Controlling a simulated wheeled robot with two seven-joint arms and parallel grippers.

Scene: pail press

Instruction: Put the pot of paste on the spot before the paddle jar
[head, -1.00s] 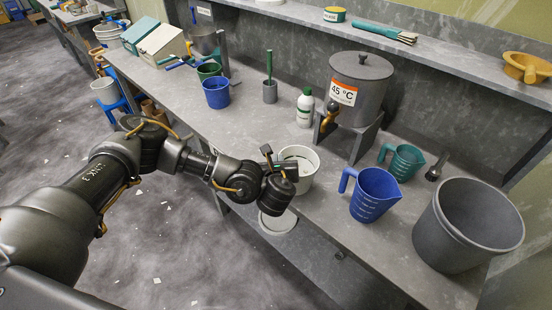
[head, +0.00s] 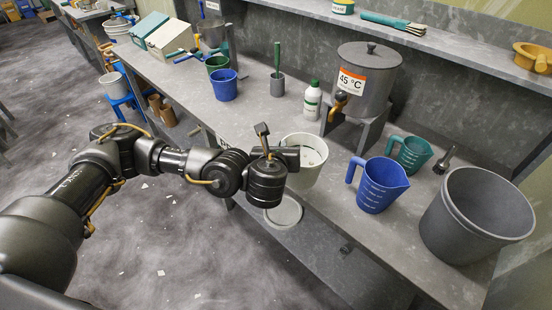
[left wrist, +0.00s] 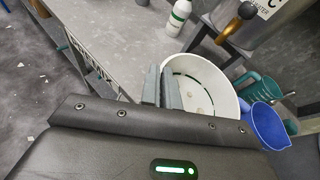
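A small pot (head: 343,7) with a pale, green-edged label stands on the upper shelf, cut by the top edge of the head view. Its label is too small to read. A grey jar (head: 277,87) with a green-handled paddle (head: 277,56) upright in it stands on the bench. No marked spot is clear before it. My left gripper (head: 293,157) is at the white pail (head: 312,178), well short of the jar. In the left wrist view its two fingers (left wrist: 161,88) lie close together over the pail's rim, with nothing seen held. My right gripper is out of view.
A white bottle (head: 312,101) and a grey urn (head: 366,80) stand behind the pail. A blue jug (head: 380,186), green jug (head: 412,153) and large grey bin (head: 475,215) stand to the right. A brush (head: 392,22) lies on the shelf. Bench is clear before the jar.

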